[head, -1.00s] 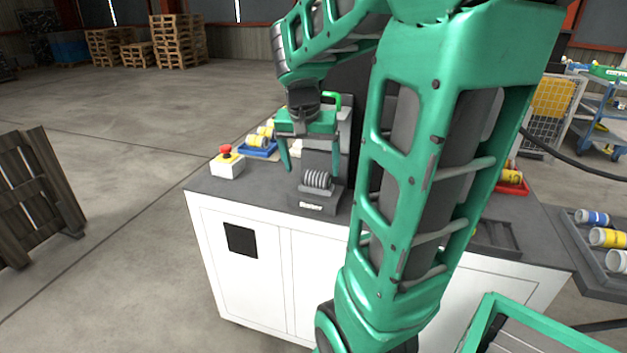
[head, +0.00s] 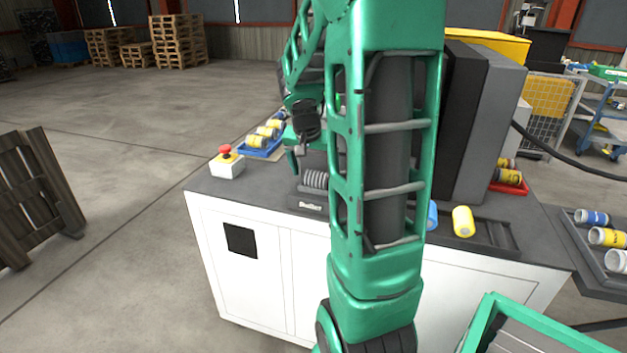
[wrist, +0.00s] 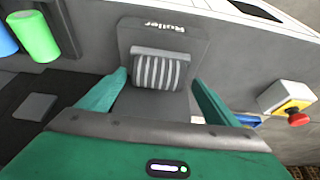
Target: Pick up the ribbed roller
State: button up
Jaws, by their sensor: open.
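The ribbed roller (head: 315,179) is a short grey cylinder with ridges. It lies in a dark holder (head: 309,200) near the front edge of the grey-topped cabinet (head: 262,189). In the wrist view the roller (wrist: 160,70) lies ahead of my gripper (wrist: 160,92), within the gap between the fingers as seen there. The holder (wrist: 165,36) bears the word "Roller". My gripper is open and empty, its green fingers apart from the roller. In the head view my arm hides part of the gripper.
A red-button box (head: 227,163) stands left of the roller, near a blue tray (head: 258,152) of yellow-and-white cylinders. A yellow cylinder (head: 463,221) and a tall dark machine housing (head: 481,130) are right of my arm.

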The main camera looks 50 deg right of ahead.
jog(key=shift+x, duration=1)
jog(key=c, duration=1.2)
jog(key=shift+c, duration=0.2)
jog(key=shift+r, duration=0.2)
jog(key=shift+r, duration=0.6)
jog(key=s+a, duration=0.3)
jog(key=a, duration=0.5)
jog(key=s+a, duration=0.4)
jog(key=a, duration=0.4)
jog(key=shift+a, duration=0.35)
